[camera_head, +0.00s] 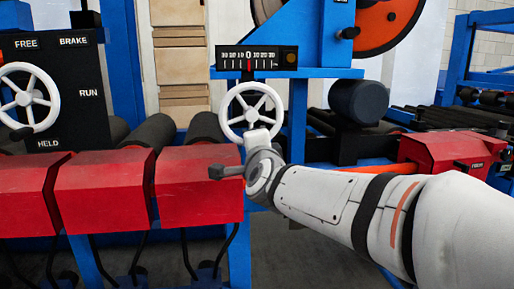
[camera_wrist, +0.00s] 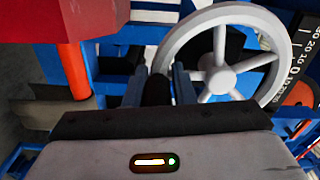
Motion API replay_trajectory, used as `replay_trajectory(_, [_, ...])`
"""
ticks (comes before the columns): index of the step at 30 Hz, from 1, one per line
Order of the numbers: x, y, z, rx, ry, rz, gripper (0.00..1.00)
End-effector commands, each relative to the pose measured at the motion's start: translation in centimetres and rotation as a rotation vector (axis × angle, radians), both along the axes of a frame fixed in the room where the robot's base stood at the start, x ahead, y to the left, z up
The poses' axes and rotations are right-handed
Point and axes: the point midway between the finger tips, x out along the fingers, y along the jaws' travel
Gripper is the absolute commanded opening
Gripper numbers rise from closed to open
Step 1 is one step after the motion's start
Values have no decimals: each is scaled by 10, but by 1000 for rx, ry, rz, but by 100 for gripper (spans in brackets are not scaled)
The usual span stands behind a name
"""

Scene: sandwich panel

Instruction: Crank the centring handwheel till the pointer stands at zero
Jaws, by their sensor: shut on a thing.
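The white centring handwheel (camera_head: 251,92) stands below the scale (camera_head: 249,57), which carries a red pointer (camera_head: 249,65) at or very near the 0 mark. The handwheel (camera_wrist: 222,77) fills the upper middle of the wrist view. My gripper (camera_head: 256,135) is at the wheel's lower rim in the head view. In the wrist view my gripper (camera_wrist: 160,78) has its fingers on both sides of the wheel's dark crank knob (camera_wrist: 157,91) and is shut on it. The knob is hidden in the head view. The scale (camera_wrist: 294,72) also shows at the wrist view's right edge.
Red blocks (camera_head: 200,187) stand left of my arm, with dark rollers (camera_head: 207,127) behind. A second handwheel (camera_head: 28,98) is on the black FREE/BRAKE panel (camera_head: 75,90). A dark cylinder (camera_head: 358,102) and red box (camera_head: 450,155) lie to the right.

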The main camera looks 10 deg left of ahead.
Motion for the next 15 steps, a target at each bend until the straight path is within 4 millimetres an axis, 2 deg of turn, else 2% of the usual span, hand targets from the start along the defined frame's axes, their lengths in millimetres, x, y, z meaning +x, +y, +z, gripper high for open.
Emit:
replay_trajectory(1, [0, 3, -9, -12, 17, 8, 0])
replay_trajectory(11, [3, -4, -9, -11, 17, -5, 0])
replay_trajectory(12, [3, -5, -9, -11, 17, -6, 26])
replay_trajectory(15, [4, -6, -8, -10, 15, -8, 34])
